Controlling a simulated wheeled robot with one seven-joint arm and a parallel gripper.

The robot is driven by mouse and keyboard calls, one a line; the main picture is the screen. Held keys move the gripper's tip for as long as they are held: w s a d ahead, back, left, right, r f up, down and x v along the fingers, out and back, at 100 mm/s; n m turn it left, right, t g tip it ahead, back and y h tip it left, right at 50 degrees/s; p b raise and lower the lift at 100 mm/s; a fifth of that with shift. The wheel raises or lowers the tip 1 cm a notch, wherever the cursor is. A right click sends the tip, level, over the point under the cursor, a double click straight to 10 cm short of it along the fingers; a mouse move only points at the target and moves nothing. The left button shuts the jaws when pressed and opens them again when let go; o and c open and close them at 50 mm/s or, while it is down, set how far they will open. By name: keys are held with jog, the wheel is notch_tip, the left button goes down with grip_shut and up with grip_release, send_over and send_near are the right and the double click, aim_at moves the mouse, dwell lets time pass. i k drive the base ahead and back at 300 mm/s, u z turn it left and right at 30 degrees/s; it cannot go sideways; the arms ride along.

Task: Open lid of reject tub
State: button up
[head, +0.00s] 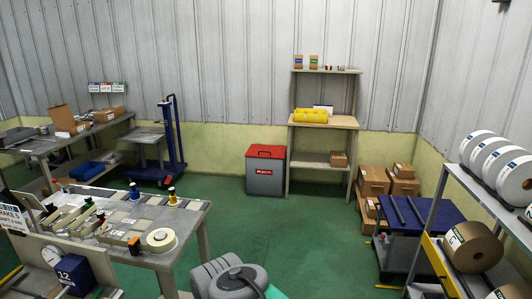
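The reject tub (264,180) is a grey bin with a red label on its front. It stands on the green floor against the far wall, left of the wooden shelf unit. Its red lid (266,151) looks shut, with a darker handle-like bar on top. The inside of the tub is hidden. Grey rounded links of my arm show at the bottom centre, well short of the tub. My gripper cannot be made out in this view.
Open green floor lies before the tub. A worktable (190,218) with tools stands front left, and a blue lift trolley (173,140) farther back. The shelf unit (323,122) is close right of the tub. Boxes (373,181), a blue-topped cart (425,216) and roll racks fill the right.

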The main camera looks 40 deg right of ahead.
aim_at(278, 152)
jog(key=z, duration=0.4)
jog(key=i, duration=0.8)
jog(key=z, duration=1.2)
jog(key=i, duration=2.4)
jog(key=z, duration=0.3)
jog(key=i, duration=2.25)
jog(key=u, duration=1.3)
jog(key=i, duration=1.3)
jog(key=u, duration=1.3)
jog(key=i, duration=0.4)
jog(key=u, duration=0.15)
